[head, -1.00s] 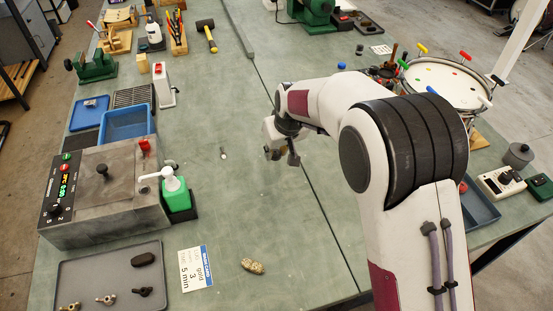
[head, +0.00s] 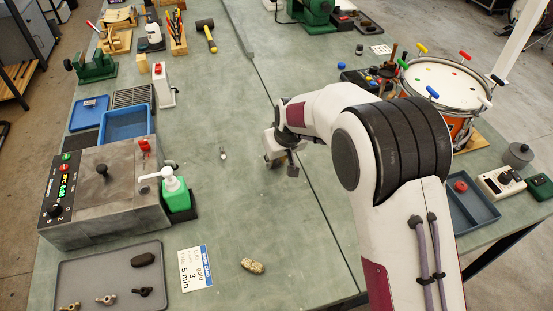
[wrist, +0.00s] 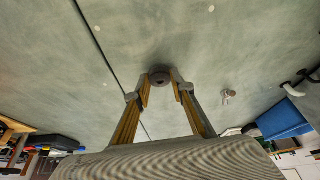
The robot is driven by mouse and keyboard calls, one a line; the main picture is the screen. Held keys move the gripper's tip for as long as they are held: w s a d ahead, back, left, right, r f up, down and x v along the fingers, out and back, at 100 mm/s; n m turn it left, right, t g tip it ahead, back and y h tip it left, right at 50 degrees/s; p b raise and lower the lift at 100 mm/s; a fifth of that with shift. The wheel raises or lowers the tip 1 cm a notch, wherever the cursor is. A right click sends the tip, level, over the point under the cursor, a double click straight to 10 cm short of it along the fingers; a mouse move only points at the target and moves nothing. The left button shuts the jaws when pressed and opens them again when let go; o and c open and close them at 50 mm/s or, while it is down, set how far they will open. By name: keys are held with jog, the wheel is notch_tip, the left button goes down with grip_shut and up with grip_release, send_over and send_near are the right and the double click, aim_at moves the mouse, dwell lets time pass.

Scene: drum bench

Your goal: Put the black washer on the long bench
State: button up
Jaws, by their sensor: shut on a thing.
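My gripper (head: 283,163) is over the middle of the long green bench (head: 225,105), beside the dark seam in its top. In the wrist view, my gripper (wrist: 164,84) has its two fingers on either side of a small dark round washer (wrist: 160,77) with a hole in it, held at the fingertips. The bench top (wrist: 215,50) fills the background behind it. In the head view the washer is too small or hidden by the gripper to make out. How high it is above the bench is hard to tell.
A small metal piece (head: 223,153) lies left of my gripper. A gold lump (head: 252,266) and a printed card (head: 195,269) lie nearer. A heated tank (head: 100,200), green bottle (head: 174,190) and grey tray (head: 75,272) stand at left. A drum (head: 447,90) stands at right.

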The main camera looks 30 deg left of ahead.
jog(key=shift+f, duration=0.15)
jog(key=o, duration=0.6)
jog(key=shift+o, duration=0.2)
jog(key=v, duration=1.2)
dwell(0.4)
jog(key=shift+d, duration=0.1)
